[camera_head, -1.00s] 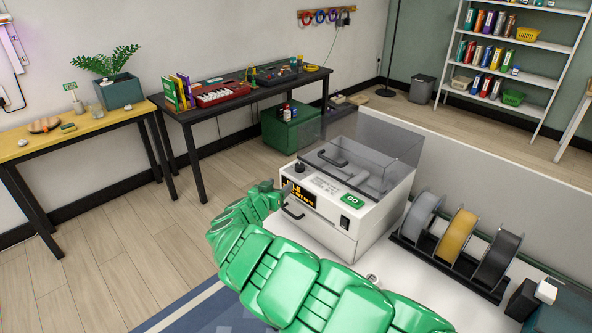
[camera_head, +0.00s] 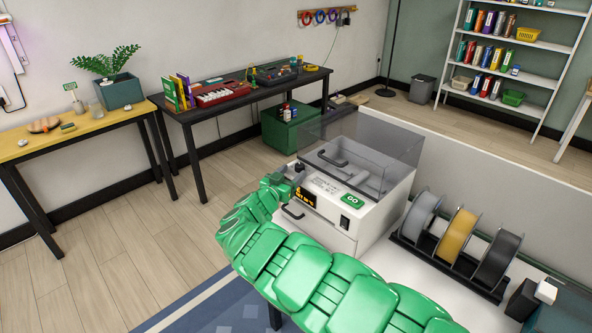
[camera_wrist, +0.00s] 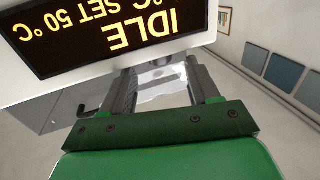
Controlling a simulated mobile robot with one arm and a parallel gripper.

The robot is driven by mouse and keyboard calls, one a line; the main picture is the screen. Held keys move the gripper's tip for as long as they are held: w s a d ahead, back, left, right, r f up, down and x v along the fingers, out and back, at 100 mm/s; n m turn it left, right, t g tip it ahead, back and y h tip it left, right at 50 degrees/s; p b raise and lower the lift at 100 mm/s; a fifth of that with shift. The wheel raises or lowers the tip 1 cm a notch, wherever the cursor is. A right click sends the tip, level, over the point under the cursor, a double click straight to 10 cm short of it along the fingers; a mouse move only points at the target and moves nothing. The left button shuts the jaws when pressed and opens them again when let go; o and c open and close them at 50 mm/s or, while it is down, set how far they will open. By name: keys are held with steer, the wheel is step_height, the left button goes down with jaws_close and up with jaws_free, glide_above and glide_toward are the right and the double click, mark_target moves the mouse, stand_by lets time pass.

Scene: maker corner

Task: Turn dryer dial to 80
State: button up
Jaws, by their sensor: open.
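The filament dryer (camera_head: 372,226) is a white box on the white worktop with a clear lid. Its black dial (camera_head: 299,167) sits at the top front-left corner, partly hidden by my gripper. The dark display (camera_head: 306,196) is below it; in the wrist view the display (camera_wrist: 100,38) appears upside down and reads IDLE and SET 50 °C. My green gripper (camera_head: 291,174) is at the dial's left side. In the wrist view my gripper (camera_wrist: 165,80) is open, its two fingers apart near the dryer's edge. I cannot tell whether a finger touches the dial.
A green GO button (camera_head: 352,200) and a black switch (camera_head: 345,223) are on the dryer's front right. A rack with several filament spools (camera_head: 457,236) stands to its right. A dark bench (camera_head: 240,97) stands behind, with floor between.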

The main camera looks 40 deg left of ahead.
mark_target(297, 168)
steer(key=shift+x, duration=1.6)
